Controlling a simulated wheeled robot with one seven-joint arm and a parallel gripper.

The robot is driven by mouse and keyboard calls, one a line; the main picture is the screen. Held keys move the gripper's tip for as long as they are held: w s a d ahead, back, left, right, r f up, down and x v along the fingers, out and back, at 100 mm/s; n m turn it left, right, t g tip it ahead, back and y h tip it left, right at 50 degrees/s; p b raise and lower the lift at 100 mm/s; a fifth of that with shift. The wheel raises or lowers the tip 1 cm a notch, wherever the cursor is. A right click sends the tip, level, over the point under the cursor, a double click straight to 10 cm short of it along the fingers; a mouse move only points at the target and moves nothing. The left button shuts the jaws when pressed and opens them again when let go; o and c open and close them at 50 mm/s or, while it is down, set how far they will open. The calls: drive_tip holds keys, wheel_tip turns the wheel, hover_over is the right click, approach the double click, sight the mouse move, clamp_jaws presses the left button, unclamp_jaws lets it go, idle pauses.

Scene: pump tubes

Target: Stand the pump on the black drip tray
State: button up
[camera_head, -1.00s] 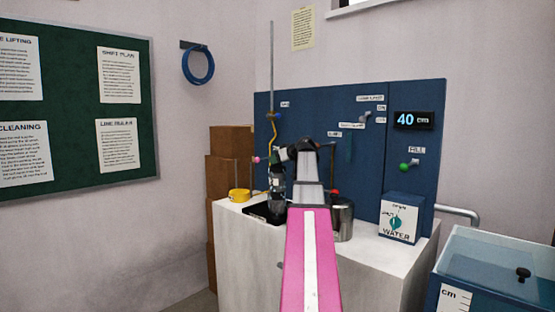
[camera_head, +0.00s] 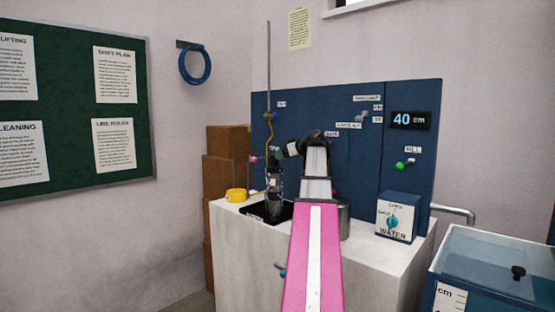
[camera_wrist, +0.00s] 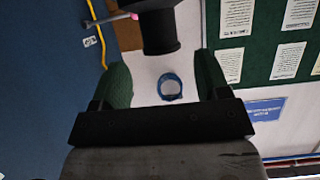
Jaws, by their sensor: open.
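The pump (camera_head: 274,204) is a dark upright cylinder with a paler band, in the middle of the head view. It stands at the black drip tray (camera_head: 250,212) on the white counter; its foot looks to be on the tray, partly hidden by my arm. My gripper (camera_wrist: 162,68) is open, its two green finger pads apart with nothing between them. The dark body of the pump (camera_wrist: 158,28) shows in the wrist view beyond the fingertips, clear of them. In the head view my gripper is mostly hidden behind my wrist.
A yellow roll (camera_head: 236,195) lies left of the tray. A thin upright rod (camera_head: 269,70) stands behind the pump. A metal pot (camera_head: 344,222) is partly behind my arm. The water box (camera_head: 396,217) stands right, before the blue panel (camera_head: 410,170).

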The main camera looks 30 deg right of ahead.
drive_tip(key=shift+v, duration=2.6)
